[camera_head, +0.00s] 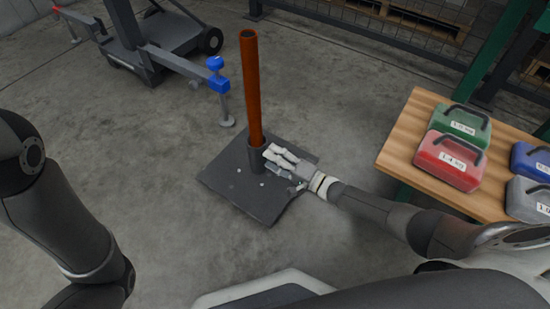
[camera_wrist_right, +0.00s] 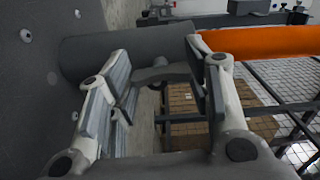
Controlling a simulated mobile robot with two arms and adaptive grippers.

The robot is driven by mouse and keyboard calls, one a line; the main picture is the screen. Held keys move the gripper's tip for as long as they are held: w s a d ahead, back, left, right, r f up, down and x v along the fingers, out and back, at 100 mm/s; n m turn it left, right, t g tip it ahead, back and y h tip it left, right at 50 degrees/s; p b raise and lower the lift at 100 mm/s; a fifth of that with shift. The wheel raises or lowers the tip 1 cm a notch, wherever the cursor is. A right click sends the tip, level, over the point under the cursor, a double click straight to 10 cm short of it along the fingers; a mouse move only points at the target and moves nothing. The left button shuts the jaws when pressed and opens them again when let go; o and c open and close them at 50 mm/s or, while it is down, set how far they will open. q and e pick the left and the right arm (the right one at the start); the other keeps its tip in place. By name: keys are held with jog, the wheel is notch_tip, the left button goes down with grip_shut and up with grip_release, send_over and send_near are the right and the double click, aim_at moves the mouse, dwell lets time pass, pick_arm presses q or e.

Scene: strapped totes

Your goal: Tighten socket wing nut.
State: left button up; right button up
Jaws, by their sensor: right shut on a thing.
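An orange post (camera_head: 250,85) stands upright in a dark grey socket (camera_head: 257,158) on a square dark base plate (camera_head: 222,180). My right gripper (camera_head: 272,160) is low beside the socket on its right side. In the right wrist view the socket (camera_wrist_right: 125,45) lies sideways with the orange post (camera_wrist_right: 265,41) coming out of it.
A wooden table (camera_head: 402,123) on the right carries a green container (camera_head: 462,122), a red one (camera_head: 450,160), a blue one (camera_head: 530,160) and a grey one (camera_head: 525,198). A dark wheeled stand (camera_head: 155,55) with a blue clamp (camera_head: 217,75) is behind left. Concrete floor surrounds the plate.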

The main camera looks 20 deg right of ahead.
jog(key=shift+f, duration=0.1)
jog(key=o, duration=1)
jog(key=v, duration=1.2)
